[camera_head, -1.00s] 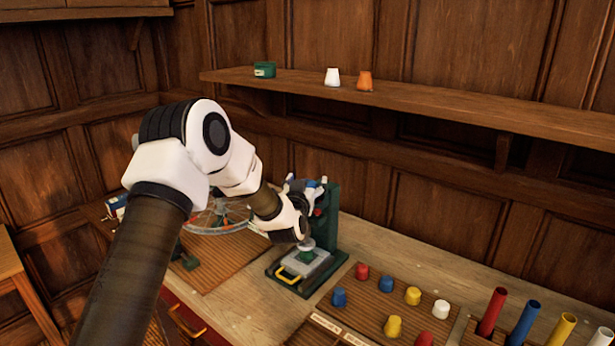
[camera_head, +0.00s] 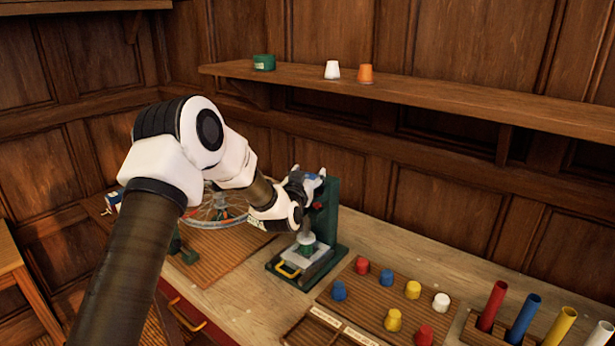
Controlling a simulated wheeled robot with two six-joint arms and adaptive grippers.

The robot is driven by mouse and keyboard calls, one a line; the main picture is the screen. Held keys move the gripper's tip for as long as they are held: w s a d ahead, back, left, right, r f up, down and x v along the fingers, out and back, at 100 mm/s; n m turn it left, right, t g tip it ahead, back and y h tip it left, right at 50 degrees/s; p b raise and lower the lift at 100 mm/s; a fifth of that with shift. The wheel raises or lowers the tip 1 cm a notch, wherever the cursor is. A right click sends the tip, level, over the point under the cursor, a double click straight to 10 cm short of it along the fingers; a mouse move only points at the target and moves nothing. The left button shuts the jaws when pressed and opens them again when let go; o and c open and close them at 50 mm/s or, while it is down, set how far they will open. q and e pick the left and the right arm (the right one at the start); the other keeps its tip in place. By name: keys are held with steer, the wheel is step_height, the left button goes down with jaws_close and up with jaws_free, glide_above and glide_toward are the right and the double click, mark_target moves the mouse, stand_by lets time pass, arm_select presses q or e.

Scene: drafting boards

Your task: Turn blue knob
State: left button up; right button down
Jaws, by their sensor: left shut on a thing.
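My right gripper is out of view.
A spoked wheel (camera_head: 205,212) is behind my left forearm. A board with several coloured pegs (camera_head: 340,290) and a rack of coloured tubes (camera_head: 522,318) are at the right. A shelf (camera_head: 440,103) runs along the wall above.

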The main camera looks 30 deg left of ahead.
arm_select(q)
steer(key=m+h+b, duration=0.1)
steer(key=h, duration=0.1)
steer(key=m+h+b, duration=0.1)
steer(key=h, duration=0.1)
steer(key=shift+d+f+m+t, duration=0.15)
steer(key=shift+m+t, duration=0.25)
steer(key=m+h+b, duration=0.1)
steer(key=h, duration=0.2)
steer(key=shift+d+m, duration=0.2)
steer(key=shift+m, duration=0.2)
steer(key=shift+d+r+m+h, duration=0.2)
steer(key=shift+m+h, duration=0.5)
steer(key=shift+h, duration=0.5)
steer(key=shift+d+m+g+h+p, duration=0.2)
steer(key=shift+m+g+h+p, duration=0.6)
steer(key=shift+m+h+p, duration=0.8)
steer(key=shift+h+b, duration=0.35)
steer(key=shift+h, duration=0.05)
steer(key=o, duration=1)
steer(key=shift+d+f, duration=0.1)
